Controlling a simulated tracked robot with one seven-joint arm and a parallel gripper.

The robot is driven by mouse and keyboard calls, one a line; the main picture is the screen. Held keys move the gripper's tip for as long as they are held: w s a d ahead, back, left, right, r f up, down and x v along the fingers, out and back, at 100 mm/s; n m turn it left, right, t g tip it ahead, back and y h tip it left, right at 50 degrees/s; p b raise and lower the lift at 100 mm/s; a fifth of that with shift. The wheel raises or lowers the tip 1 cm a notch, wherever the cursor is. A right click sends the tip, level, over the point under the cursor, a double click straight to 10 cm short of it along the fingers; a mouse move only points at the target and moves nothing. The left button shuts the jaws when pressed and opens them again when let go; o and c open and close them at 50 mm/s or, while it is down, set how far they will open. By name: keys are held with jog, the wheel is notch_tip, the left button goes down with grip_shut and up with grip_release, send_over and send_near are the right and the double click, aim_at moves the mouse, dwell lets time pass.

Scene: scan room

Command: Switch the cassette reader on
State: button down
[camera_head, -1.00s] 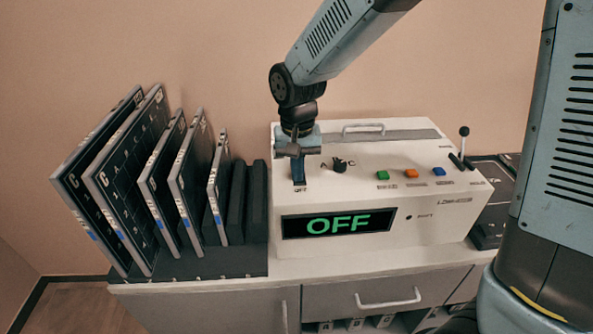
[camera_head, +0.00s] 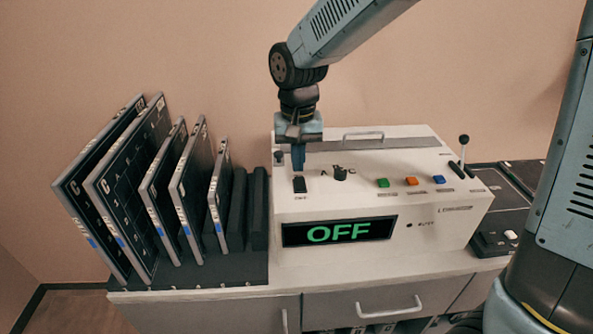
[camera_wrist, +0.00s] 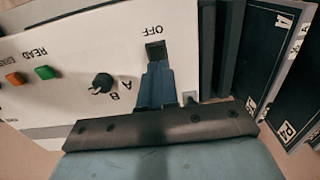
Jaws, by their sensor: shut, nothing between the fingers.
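The cassette reader (camera_head: 350,262) is a white box on the counter, and its display (camera_head: 338,231) reads OFF in green. Its black power switch (camera_head: 299,185) is at the left of the sloped top, with an OFF label by it; it also shows in the wrist view (camera_wrist: 155,51). My gripper (camera_head: 298,166) is shut and empty, pointing down just behind the switch in the head view. In the wrist view its blue fingers (camera_wrist: 157,84) end right beside the switch and partly overlap its edge; I cannot tell whether they touch it.
A dark selector knob (camera_head: 340,173) and green, orange and blue buttons (camera_head: 411,181) lie to the right of the switch. A lever (camera_head: 463,146) stands at the reader's right end. Several cassettes (camera_head: 140,195) stand upright in a rack at left.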

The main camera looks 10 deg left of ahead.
notch_tip(320, 180, up, 9)
jog(key=s, duration=0.2)
jog(key=shift+d+r, duration=0.15)
jog(key=shift+d, duration=0.05)
